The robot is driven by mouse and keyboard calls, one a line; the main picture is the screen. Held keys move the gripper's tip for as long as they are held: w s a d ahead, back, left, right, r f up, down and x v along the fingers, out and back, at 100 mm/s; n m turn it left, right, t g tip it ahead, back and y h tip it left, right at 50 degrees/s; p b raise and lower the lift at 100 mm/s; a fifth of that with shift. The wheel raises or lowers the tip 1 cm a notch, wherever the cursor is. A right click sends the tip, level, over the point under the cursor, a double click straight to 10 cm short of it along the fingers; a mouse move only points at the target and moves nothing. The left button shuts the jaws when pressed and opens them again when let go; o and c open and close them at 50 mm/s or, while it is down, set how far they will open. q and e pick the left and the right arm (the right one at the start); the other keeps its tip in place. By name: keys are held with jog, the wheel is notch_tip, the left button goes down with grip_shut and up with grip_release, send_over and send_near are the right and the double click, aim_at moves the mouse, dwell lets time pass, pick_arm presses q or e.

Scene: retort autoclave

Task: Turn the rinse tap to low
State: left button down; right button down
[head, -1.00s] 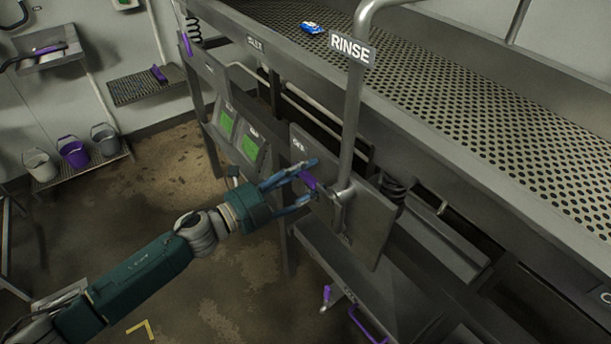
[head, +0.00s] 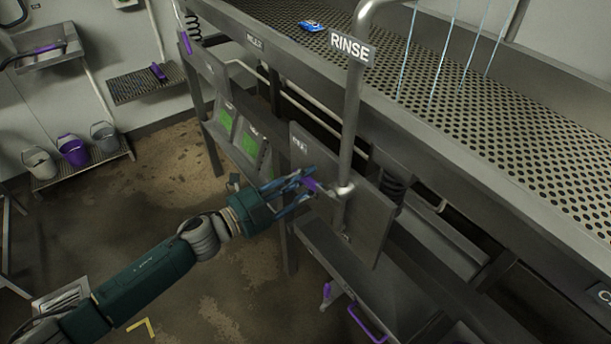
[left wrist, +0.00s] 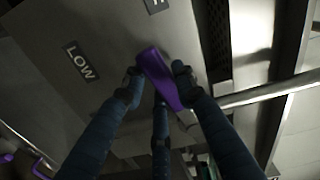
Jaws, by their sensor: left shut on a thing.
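The rinse tap's purple lever (head: 312,184) sticks out from a grey panel under the RINSE sign (head: 350,47). My left gripper (head: 308,187) is shut on the lever. In the left wrist view the purple lever (left wrist: 160,80) lies between the fingers of my left gripper (left wrist: 157,88), tilted. A LOW label (left wrist: 81,60) is on the panel to the left of the lever, and part of another label shows at the top. Thin streams of water (head: 448,55) fall onto the perforated table. My right gripper is not in view.
The long perforated steel table (head: 480,125) runs along the right, with a blue packet (head: 312,26) on it. Green-screened panels (head: 236,130) stand to the left of the tap. Several buckets (head: 74,151) stand on a low rack at the far left. The floor between is open.

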pick_arm(q)
jog(key=shift+s+d+f+n+p, duration=0.3)
jog(key=shift+f+n, duration=0.45)
jog(key=shift+n, duration=0.35)
jog(key=shift+s+d+f+n+p, duration=0.1)
jog(key=shift+s+d+f+n, duration=0.15)
jog(key=shift+s+f+n, duration=0.6)
jog(key=shift+w+d+f+n+p, duration=0.1)
jog(key=shift+d+f+n+p, duration=0.15)
jog(key=shift+f+n, duration=0.75)
jog(key=shift+r+n, duration=0.35)
jog(key=shift+r, duration=0.05)
jog(key=c, duration=1.3)
grip_release()
jog(key=shift+c, duration=0.2)
jog(key=shift+r, duration=0.15)
